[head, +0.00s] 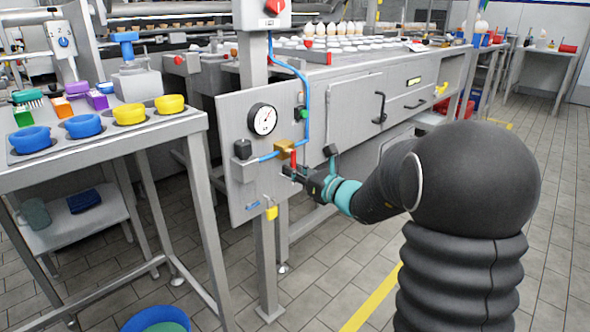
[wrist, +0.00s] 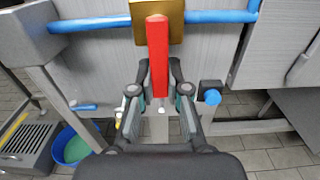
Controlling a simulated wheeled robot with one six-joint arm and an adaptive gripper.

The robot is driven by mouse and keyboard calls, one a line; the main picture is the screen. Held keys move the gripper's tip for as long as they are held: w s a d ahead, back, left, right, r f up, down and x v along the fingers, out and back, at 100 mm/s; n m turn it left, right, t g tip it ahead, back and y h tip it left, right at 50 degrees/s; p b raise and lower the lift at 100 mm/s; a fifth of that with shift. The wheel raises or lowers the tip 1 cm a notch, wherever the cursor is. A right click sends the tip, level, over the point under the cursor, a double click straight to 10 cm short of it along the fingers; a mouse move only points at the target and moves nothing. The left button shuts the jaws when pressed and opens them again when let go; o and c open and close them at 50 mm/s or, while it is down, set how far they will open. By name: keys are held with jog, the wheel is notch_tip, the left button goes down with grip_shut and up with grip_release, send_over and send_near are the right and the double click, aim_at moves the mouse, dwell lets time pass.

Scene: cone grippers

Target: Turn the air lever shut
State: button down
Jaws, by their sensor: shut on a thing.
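The air lever (head: 293,158) is a red bar on a brass valve block (head: 284,149) in the blue air pipe, on a grey panel. It hangs down from the block, across the line of the pipe beside it. In the wrist view the red lever (wrist: 157,50) points down from the brass block (wrist: 174,12) toward me. My gripper (head: 288,173) is at the lever's lower end. In the wrist view its fingers (wrist: 158,77) stand on both sides of the lever and are shut on it. The exact contact faces are partly hidden.
A round gauge (head: 262,119) sits above the valve on the panel (head: 235,190). Blue pipe (head: 306,105) runs up to its right. A table with blue and yellow rings (head: 130,114) stands at left. A blue bucket (wrist: 73,144) is on the floor.

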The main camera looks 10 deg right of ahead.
dwell(0.3)
jog(key=c, duration=1.1)
grip_release()
jog(key=shift+s, duration=0.1)
jog(key=v, duration=1.2)
